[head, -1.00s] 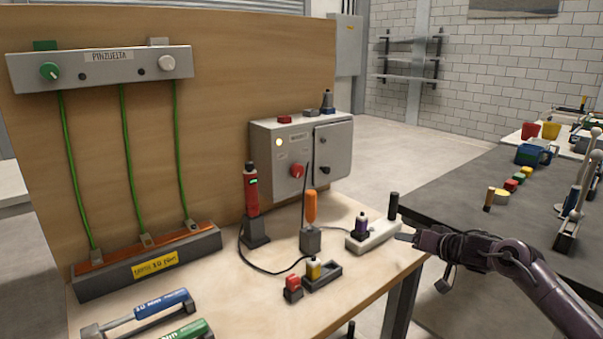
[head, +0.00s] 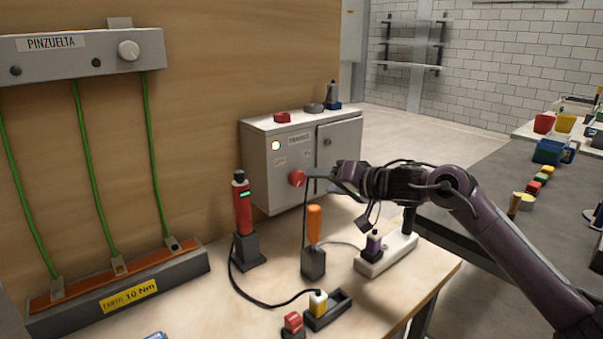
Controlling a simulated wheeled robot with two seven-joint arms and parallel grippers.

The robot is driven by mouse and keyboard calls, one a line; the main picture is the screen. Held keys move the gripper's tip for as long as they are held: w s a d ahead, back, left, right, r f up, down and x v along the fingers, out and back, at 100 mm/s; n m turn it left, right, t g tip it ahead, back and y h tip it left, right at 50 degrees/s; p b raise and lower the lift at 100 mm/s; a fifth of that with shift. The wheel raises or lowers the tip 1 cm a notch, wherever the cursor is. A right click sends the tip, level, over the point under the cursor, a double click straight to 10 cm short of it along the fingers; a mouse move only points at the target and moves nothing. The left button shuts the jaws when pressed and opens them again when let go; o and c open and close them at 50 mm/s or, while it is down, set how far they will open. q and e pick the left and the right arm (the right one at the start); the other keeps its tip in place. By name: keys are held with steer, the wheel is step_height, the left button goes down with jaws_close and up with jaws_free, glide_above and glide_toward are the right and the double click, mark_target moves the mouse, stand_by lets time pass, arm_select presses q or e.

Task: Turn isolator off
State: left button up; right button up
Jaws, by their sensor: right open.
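The isolator is a red rotary knob (head: 297,178) on the front of a grey box (head: 262,185) fixed to the wooden panel. A lit pale lamp (head: 276,146) is above and left of the knob. My right gripper (head: 318,176) reaches in from the right, in front of the box, with its fingers pointing left at the knob. It is open, and its tips are beside the knob's right edge. I cannot tell whether they touch it. The knob's handle angle is hard to make out. My left gripper is not in view.
Below the box, the bench holds a red tester (head: 242,207) in a stand, an orange-handled screwdriver (head: 314,224) and a white block (head: 385,255). A black cable (head: 250,290) curves across the bench. A rail with green wires (head: 90,150) is left.

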mark_target(300, 181)
steer(key=x, duration=0.7)
steer(key=shift+a+r+p, duration=0.1)
steer(key=shift+a+p, duration=0.15)
steer(key=shift+p, duration=0.15)
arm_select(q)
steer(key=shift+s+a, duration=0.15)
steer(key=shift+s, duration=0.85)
arm_select(e)
steer(key=shift+c, duration=0.2)
steer(key=c, duration=0.9)
steer(key=shift+c, duration=0.2)
steer(key=shift+n+p, duration=0.5)
steer(key=shift+p, duration=0.25)
steer(key=shift+n+t+h+p, duration=0.4)
steer(key=shift+n+h+p, duration=0.3)
steer(key=shift+n, duration=0.1)
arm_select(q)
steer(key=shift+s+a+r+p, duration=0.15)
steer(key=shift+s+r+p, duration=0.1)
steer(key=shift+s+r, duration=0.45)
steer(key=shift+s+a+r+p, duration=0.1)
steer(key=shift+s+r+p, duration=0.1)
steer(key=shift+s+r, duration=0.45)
arm_select(e)
steer(key=shift+a+n+t+h, duration=0.1)
steer(key=shift+n+t+h, duration=0.35)
steer(key=shift+n, duration=0.85)
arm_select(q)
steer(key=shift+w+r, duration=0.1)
